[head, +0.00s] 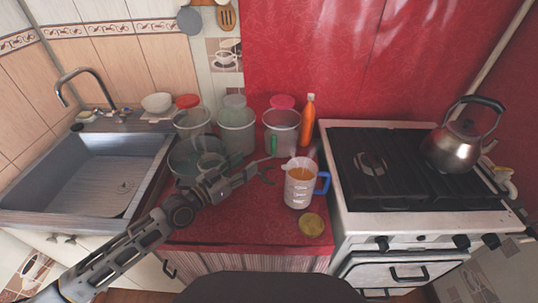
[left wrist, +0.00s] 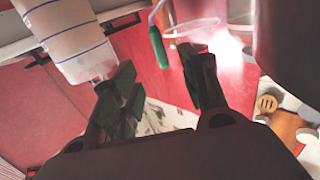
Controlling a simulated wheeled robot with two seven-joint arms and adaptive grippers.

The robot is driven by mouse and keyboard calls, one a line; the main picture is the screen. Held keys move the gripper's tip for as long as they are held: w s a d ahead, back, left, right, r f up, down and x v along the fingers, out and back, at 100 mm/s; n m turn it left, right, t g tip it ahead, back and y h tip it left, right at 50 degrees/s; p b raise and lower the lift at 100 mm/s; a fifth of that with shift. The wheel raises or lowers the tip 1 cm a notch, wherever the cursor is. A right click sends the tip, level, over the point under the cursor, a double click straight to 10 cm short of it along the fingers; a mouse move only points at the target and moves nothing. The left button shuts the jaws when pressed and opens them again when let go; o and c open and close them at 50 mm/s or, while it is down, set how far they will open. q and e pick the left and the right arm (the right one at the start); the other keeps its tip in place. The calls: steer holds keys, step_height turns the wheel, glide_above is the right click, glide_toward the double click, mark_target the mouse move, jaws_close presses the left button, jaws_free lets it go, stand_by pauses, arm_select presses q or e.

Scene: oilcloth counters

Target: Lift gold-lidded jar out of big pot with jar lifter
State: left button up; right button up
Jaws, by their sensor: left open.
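A wide grey pot (head: 182,160) stands on the red counter beside the sink, partly behind my left arm. A smaller round rim shows inside it, but I cannot tell whether this is the jar. A flat gold disc (head: 312,225) lies near the counter's front edge; no jar body shows under it. A green handle (head: 274,146) stands by the clear containers, perhaps the jar lifter's; it also shows in the left wrist view (left wrist: 158,47). My left gripper (head: 262,172) is open and empty, right of the pot and left of the jug. My right gripper is out of view.
A measuring jug (head: 299,188) with orange contents and a blue handle stands right of my left gripper. Several clear containers and an orange bottle (head: 308,120) line the back. The sink (head: 95,175) is left; the stove with a kettle (head: 455,148) is right.

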mark_target(273, 152)
arm_select(q)
steer(key=shift+w+d, duration=0.1)
steer(key=shift+w, duration=0.05)
steer(key=x, duration=0.8)
steer(key=shift+p, duration=0.4)
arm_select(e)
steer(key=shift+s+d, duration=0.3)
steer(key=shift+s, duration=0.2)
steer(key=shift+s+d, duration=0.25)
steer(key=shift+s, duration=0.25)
arm_select(q)
steer(key=shift+d, duration=0.1)
steer(key=shift+w+d, duration=0.1)
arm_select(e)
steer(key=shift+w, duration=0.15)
arm_select(q)
steer(key=shift+x, duration=2.5)
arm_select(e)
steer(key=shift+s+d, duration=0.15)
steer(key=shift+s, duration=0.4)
